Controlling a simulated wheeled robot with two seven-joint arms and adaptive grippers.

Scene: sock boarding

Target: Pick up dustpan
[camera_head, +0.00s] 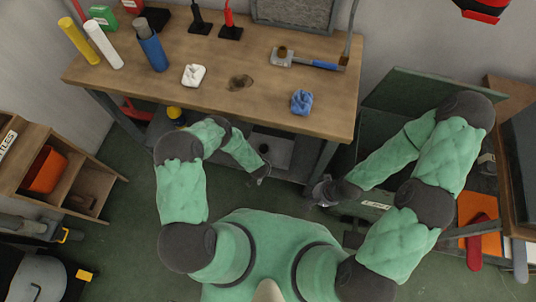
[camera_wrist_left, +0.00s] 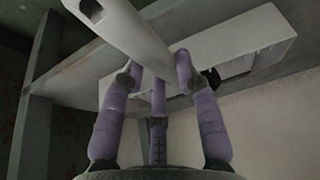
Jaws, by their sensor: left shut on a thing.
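A pale grey handle (camera_wrist_left: 128,32), which looks like the dustpan's, runs between my left gripper's purple fingers (camera_wrist_left: 160,85) in the left wrist view. The fingers are shut on it. Its far end and the pan are not clearly seen. In the head view my left gripper (camera_head: 262,174) is low in front of the workbench, small and partly hidden by its arm. My right gripper (camera_head: 322,192) hangs near the bench's right front leg, apart from the left one. Whether it is open is too small to tell.
Wooden cubbies (camera_head: 90,185) stand left; a green cabinet stands right.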

